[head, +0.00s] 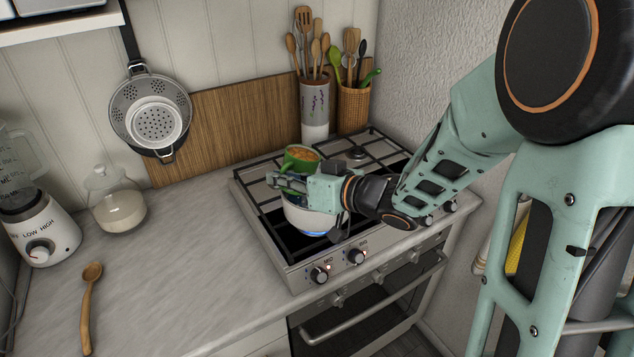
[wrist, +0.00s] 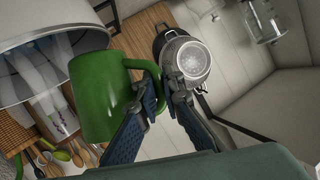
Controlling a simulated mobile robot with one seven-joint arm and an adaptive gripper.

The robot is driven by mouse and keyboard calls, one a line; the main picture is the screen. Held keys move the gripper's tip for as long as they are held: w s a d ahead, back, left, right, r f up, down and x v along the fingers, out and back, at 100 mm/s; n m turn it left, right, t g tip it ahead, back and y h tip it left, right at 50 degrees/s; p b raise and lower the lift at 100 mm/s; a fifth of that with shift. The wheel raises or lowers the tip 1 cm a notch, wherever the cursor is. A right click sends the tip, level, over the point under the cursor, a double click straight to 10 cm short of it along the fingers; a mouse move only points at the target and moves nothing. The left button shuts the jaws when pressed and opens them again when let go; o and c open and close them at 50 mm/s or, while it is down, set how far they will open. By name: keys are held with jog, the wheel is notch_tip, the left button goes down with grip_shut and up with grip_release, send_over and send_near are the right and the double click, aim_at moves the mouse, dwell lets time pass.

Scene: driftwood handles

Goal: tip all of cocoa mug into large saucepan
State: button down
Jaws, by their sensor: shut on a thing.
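The green cocoa mug (head: 288,162) is held over the stove, with brown contents showing at its mouth in the head view. It fills the left middle of the wrist view (wrist: 92,100). My gripper (head: 273,181) is shut on the mug's handle; in the wrist view the two fingers (wrist: 160,92) close on it from both sides. The large saucepan (head: 312,222) stands on the front left burner, below the mug and partly hidden by my gripper. Its pale wall shows at the upper left of the wrist view (wrist: 62,22). I cannot tell how far the mug is tilted.
A blue flame (head: 314,234) shows under the saucepan. The blender (head: 40,235), lidded jar (head: 117,205) and wooden spoon (head: 88,305) are left. The counter's middle is clear.

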aim_at(286, 164)
jog(key=shift+w+d+r+m+y+p, duration=0.15)
jog(key=shift+r+m+y+p, duration=0.25)
jog(key=shift+r+m+y, duration=0.45)
dwell(2.3)
jog(key=shift+w+d+r+m+y+b, duration=0.1)
jog(key=shift+d+m+y+b, duration=0.15)
jog(key=shift+m+y+b, duration=0.1)
dwell(2.2)
jog(key=shift+w+d+r+m+y, duration=0.1)
jog(key=shift+d+r+m+y, duration=0.15)
jog(key=shift+r+m+y, duration=0.35)
dwell(1.7)
